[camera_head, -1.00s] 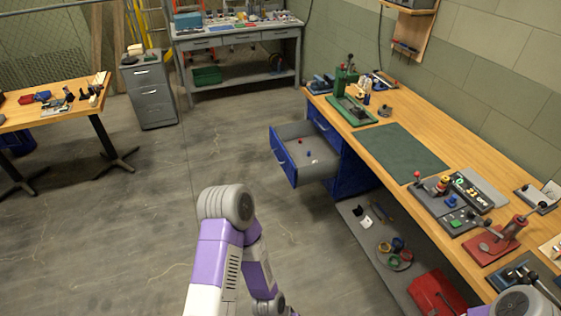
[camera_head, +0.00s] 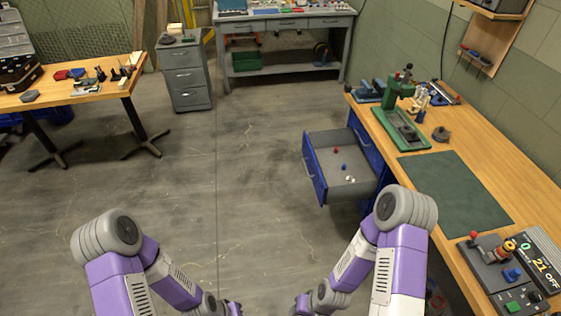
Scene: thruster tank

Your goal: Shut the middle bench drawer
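The middle bench drawer (camera_head: 314,172) has a blue front with a handle and a grey tray. It is pulled far out from the blue cabinet (camera_head: 366,150) under the wooden bench at the right. A few small red, blue and white items lie in it. My two purple and white arms come in from the bottom, left arm (camera_head: 130,270) and right arm (camera_head: 385,250). Their forearms point down and inward toward the bottom edge, below and apart from the drawer. Both grippers lie beyond or at the bottom edge, so their fingers do not show.
The wooden bench (camera_head: 500,165) carries a green press (camera_head: 398,115), a green mat (camera_head: 455,190) and a control box (camera_head: 505,275). A grey filing cabinet (camera_head: 185,75), a left table (camera_head: 75,93) and a grey back bench (camera_head: 285,25) stand farther off. The floor left of the drawer is clear.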

